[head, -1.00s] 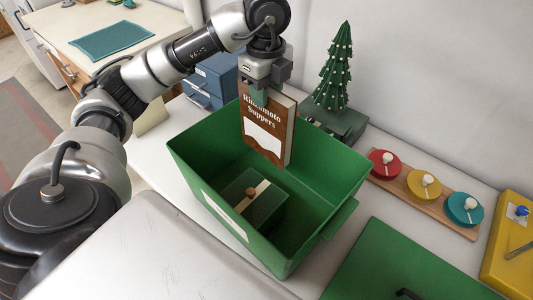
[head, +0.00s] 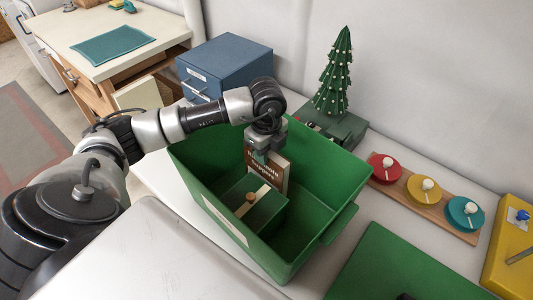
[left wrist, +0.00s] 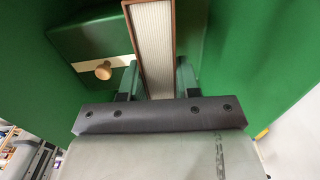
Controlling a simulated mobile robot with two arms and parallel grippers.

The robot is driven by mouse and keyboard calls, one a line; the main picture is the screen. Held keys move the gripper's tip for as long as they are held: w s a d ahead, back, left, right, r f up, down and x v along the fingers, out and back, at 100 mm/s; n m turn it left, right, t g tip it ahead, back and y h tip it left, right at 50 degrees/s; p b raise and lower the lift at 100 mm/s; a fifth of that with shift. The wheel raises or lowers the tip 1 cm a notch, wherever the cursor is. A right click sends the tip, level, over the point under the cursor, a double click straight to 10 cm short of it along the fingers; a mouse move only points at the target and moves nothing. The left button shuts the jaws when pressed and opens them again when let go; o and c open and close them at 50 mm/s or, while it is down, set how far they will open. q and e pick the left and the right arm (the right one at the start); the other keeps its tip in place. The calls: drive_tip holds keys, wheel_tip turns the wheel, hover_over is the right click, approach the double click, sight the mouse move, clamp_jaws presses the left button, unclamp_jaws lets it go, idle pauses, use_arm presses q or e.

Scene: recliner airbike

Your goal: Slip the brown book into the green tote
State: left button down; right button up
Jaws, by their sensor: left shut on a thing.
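The brown book (head: 283,174) is upright inside the green tote (head: 318,235), near its back wall, with its lower part down in the tote. My left gripper (head: 262,157) is shut on the top of the book. In the left wrist view the book's pale page edge (left wrist: 154,45) runs between the two fingers (left wrist: 156,85). I cannot tell whether the book's bottom touches the tote floor. A green box with a cream band and a wooden knob (head: 262,215) lies in the tote beside the book. My right gripper is not in view.
A small decorated tree (head: 336,75) on a green base stands behind the tote. A wooden board with red, yellow and teal discs (head: 424,194) lies to the right. A blue drawer cabinet (head: 225,65) is behind left, and a green lid-like panel (head: 390,270) is front right.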

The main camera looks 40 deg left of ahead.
use_arm(q)
drive_tip(key=shift+f, duration=0.8)
drive_tip(key=shift+f, duration=0.2)
drive_tip(key=c, duration=0.8)
unclamp_jaws()
drive_tip(key=shift+r, duration=0.1)
wheel_tip(320, 180, up, 12)
drive_tip(key=shift+r+b, duration=0.15)
drive_tip(key=shift+b, duration=0.4)
